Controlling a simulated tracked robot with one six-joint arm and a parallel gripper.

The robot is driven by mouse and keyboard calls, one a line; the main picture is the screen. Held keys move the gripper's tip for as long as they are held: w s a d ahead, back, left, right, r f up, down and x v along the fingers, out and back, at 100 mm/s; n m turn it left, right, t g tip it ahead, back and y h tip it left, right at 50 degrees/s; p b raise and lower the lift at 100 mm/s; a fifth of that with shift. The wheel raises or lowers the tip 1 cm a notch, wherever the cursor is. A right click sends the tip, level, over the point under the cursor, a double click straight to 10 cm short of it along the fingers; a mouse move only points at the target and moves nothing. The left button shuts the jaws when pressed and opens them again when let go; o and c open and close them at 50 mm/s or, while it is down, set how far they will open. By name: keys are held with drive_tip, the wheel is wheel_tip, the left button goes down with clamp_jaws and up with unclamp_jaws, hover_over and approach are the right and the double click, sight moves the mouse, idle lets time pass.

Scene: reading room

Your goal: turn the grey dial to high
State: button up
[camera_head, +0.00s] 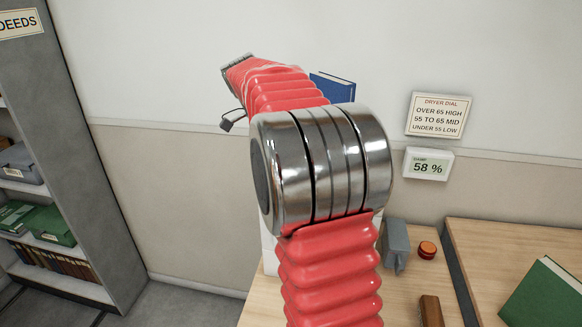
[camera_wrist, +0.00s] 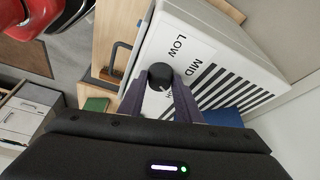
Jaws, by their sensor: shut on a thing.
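In the wrist view a dark grey round dial (camera_wrist: 160,75) stands out from the front of a pale box (camera_wrist: 215,38) with black slots. The words LOW and MID show on a white label beside the dial; a third word is mostly hidden by a finger. My gripper (camera_wrist: 159,86) is shut on the dial, one purple-grey finger on each side. I cannot tell which word the dial points to. In the head view my arm hides the dial and most of the box.
A wall sign (camera_head: 438,116) reads DRYER DIAL, OVER 65 HIGH, 55 TO 65 MID, UNDER 55 LOW. A display (camera_head: 428,164) below it reads 58 %. A grey object (camera_head: 394,245), an orange-red button (camera_head: 427,249) and a brown block (camera_head: 431,311) stand on the wooden table (camera_head: 400,300).

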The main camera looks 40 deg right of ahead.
drive_tip(key=shift+w+m, duration=0.15)
drive_tip(key=shift+m, duration=0.15)
drive_tip(key=o, duration=1)
drive_tip(key=shift+r, duration=0.1)
drive_tip(key=v, duration=1.3)
drive_tip(key=shift+w+r, duration=0.15)
drive_tip(key=shift+r, duration=0.05)
